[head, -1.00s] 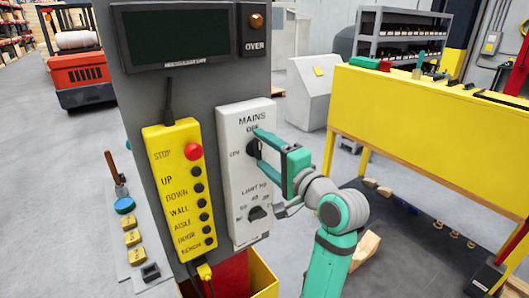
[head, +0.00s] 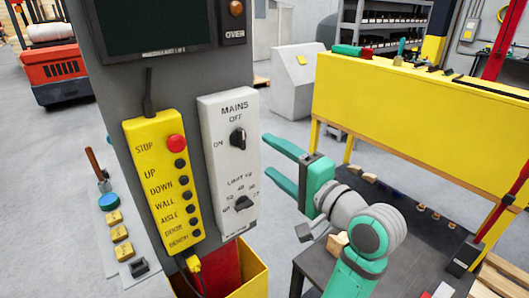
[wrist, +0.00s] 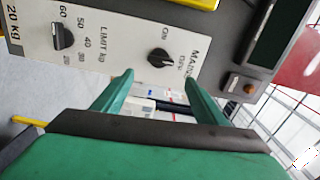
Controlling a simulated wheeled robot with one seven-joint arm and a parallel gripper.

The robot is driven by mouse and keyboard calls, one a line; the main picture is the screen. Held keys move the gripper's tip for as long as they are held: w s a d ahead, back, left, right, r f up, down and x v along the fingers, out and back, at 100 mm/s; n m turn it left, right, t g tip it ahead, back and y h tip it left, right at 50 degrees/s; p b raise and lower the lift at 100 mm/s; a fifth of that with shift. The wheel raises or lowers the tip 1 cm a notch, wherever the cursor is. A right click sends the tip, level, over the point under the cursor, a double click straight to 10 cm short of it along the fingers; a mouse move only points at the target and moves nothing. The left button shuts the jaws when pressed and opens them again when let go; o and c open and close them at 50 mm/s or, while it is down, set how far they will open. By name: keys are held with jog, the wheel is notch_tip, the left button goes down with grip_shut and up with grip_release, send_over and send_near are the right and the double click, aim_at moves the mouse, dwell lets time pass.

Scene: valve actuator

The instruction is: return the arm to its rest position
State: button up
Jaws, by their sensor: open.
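My gripper (head: 268,154) is green, open and empty. In the head view its fingers point left toward the white switch panel (head: 246,206), with a gap between fingertips and panel. The black MAINS knob (head: 238,137) is on the upper part of that panel, between the OFF and ON labels, free of the fingers. Its exact setting is hard to read. In the wrist view the two fingers (wrist: 157,76) are spread apart, and the MAINS knob (wrist: 159,57) shows beyond them. My arm stretches from lower right in the head view.
A yellow button pendant (head: 163,185) hangs left of the panel on the grey column. A yellow bin (head: 255,280) stands below. A dark table (head: 315,262) lies beside my arm, and a yellow bench (head: 400,115) stands behind. Open floor lies between panel and bench.

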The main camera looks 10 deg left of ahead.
jog(key=shift+s+d, duration=0.2)
jog(key=shift+d, duration=0.05)
notch_tip(320, 180, down, 10)
jog(key=w+d+m+t+h, duration=0.2)
jog(key=s+d+f+m+t+h, duration=0.1)
jog(key=s+d+f+t+h, duration=0.25)
jog(key=f, duration=0.85)
jog(key=s+d+f+g+h, duration=0.1)
jog(key=s+d+f+h, duration=0.35)
jog(key=f, duration=0.85)
jog(key=s+d+f+n+h, duration=0.15)
jog(key=s+f, duration=0.25)
jog(key=s, duration=0.4)
jog(key=s+a+f+n+h, duration=0.15)
jog(key=s+f, duration=0.25)
jog(key=s, duration=0.4)
jog(key=s+r+n, duration=0.1)
jog(key=s+n, duration=0.2)
jog(key=s, duration=0.5)
jog(key=s+r+n+h, duration=0.1)
jog(key=s+n, duration=0.2)
jog(key=s, duration=0.6)
jog(key=shift+s+d+r+n, duration=0.2)
jog(key=shift+r+n, duration=0.05)
jog(key=shift+n, duration=0.05)
